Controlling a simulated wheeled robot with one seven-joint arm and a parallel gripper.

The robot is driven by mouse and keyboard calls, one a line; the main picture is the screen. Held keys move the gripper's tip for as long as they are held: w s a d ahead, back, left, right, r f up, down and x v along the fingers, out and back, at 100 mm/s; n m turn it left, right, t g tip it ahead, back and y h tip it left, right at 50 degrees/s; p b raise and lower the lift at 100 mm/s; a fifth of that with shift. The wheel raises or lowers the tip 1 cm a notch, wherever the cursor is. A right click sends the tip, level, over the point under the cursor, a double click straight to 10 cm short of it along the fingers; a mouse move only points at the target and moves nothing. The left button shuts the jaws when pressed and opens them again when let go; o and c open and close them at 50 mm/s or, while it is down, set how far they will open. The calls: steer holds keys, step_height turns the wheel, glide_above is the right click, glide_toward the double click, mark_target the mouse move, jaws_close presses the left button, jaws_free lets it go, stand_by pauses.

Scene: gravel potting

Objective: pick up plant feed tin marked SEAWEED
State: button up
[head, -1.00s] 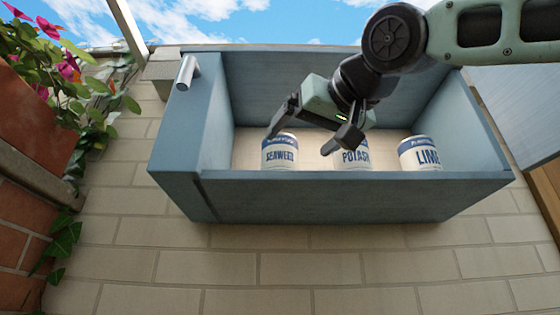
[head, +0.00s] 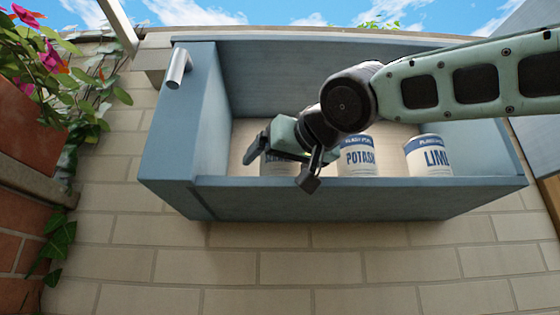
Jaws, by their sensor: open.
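The SEAWEED tin (head: 278,168) stands at the left inside the blue wall box, mostly hidden behind my gripper; its label is barely readable now. My gripper (head: 280,174) is open in front of this tin, one finger to its left and the other to its right near the box's front edge. Whether the fingers reach around the tin or stay in front of it I cannot tell. The POTASH tin (head: 357,158) stands just right of my gripper.
The LIME tin (head: 428,157) stands further right in the blue box (head: 350,205). The box has a front lip and side walls close to the tins. A metal handle (head: 179,68) juts out at the upper left. Potted flowers (head: 35,90) are at the far left.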

steer(key=c, duration=1.3)
steer(key=shift+r, duration=0.15)
